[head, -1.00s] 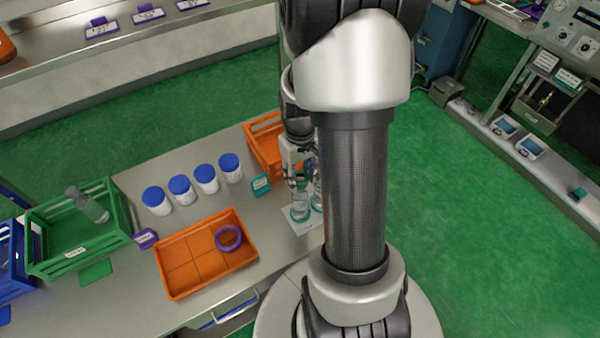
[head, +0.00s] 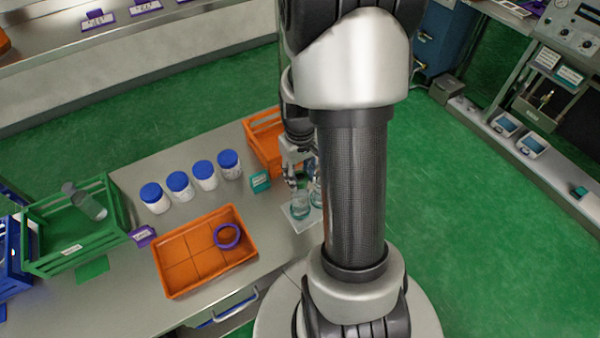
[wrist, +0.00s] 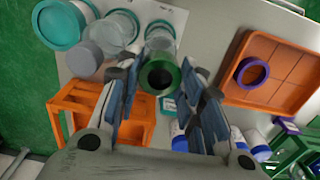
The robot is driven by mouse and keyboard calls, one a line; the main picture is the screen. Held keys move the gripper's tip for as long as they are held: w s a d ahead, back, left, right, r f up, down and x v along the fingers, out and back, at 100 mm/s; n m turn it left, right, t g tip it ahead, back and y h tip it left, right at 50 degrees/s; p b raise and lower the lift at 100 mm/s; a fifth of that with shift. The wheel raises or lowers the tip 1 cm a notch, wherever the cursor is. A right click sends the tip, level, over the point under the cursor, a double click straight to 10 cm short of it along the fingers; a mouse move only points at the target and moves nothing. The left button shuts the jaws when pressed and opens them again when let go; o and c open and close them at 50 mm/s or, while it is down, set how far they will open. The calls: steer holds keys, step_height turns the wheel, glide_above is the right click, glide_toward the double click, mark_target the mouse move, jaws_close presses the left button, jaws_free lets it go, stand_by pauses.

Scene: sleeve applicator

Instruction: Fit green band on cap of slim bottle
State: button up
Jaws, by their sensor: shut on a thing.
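My gripper (wrist: 160,92) is shut on the green band (wrist: 175,77), which sits between its fingertips in the wrist view. The band is a ring with a dark centre and lines up with the end of a clear slim bottle (wrist: 161,42). I cannot tell whether it is around the bottle's cap or just above it. In the head view my gripper (head: 292,180) points down over the clear bottles (head: 300,210), partly hidden by my arm. The band cannot be made out there.
Beside the slim bottle are another clear bottle (wrist: 118,28), a grey lid (wrist: 84,58) and a teal-lidded jar (wrist: 61,25). An orange tray (head: 180,284) holds a purple ring (head: 228,236). Several blue-capped jars (head: 205,175), a green crate (head: 75,262) and an orange crate (head: 262,130) stand on the bench.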

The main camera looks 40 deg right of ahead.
steer(key=shift+f+b, duration=0.3)
steer(key=shift+f, duration=0.15)
steer(key=o, duration=0.7)
steer(key=shift+o, duration=0.2)
steer(key=o, duration=0.5)
steer(key=shift+c, duration=0.2)
